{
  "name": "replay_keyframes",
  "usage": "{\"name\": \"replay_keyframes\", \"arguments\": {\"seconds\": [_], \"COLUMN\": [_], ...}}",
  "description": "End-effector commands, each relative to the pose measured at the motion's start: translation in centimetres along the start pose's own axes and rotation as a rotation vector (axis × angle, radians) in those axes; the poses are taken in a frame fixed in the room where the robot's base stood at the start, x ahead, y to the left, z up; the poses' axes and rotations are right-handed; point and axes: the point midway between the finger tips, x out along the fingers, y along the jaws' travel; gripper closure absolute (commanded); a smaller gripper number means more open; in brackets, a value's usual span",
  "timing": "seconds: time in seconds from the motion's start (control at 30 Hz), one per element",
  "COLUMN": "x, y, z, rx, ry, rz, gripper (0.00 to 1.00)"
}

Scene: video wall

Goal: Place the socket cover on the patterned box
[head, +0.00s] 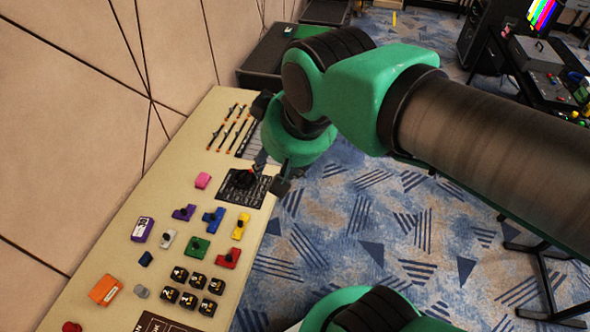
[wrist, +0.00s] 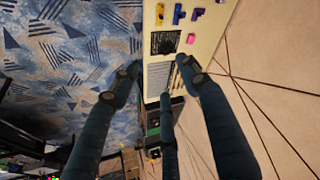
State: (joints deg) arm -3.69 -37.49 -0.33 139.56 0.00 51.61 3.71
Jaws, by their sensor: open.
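My gripper (head: 268,174) is open over the right edge of the long cream table, above the floor side. Its spread fingers also show in the wrist view (wrist: 157,72), with nothing between them. A black patterned square (head: 262,188) lies flat on the table beside the fingers, with a dark lump (head: 242,179) on it. The square also shows in the wrist view (wrist: 165,43). I cannot tell which piece is the socket cover. No patterned box is clearly identifiable; a purple and white box (head: 142,229) and an orange box (head: 104,290) stand on the table's left side.
The cream table (head: 185,145) runs along a panelled wall. Several coloured blocks, such as a green one (head: 195,248) and a pink one (head: 203,180), lie on it near several dark cubes (head: 188,300). Thin rods (head: 228,128) lie farther back. Patterned carpet (head: 350,215) is open at right.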

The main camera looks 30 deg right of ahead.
Motion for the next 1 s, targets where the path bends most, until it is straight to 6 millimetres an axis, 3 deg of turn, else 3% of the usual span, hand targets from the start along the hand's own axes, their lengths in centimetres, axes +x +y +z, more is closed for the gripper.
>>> {"name": "replay_keyframes", "arguments": {"seconds": [0.1,0.3,0.77,1.0], "x": [-0.3,-0.3,-0.1,1.9], "y": [1.3,2.1,2.2,2.2], "z": [2.0,3.5,3.7,4.7], "rx": [-0.001,-0.006,-0.008,-0.008], "ry": [0.016,0.027,0.027,0.027], "rz": [0.016,0.028,0.029,0.029], "gripper": [0.54,0.54,0.54,0.54]}}
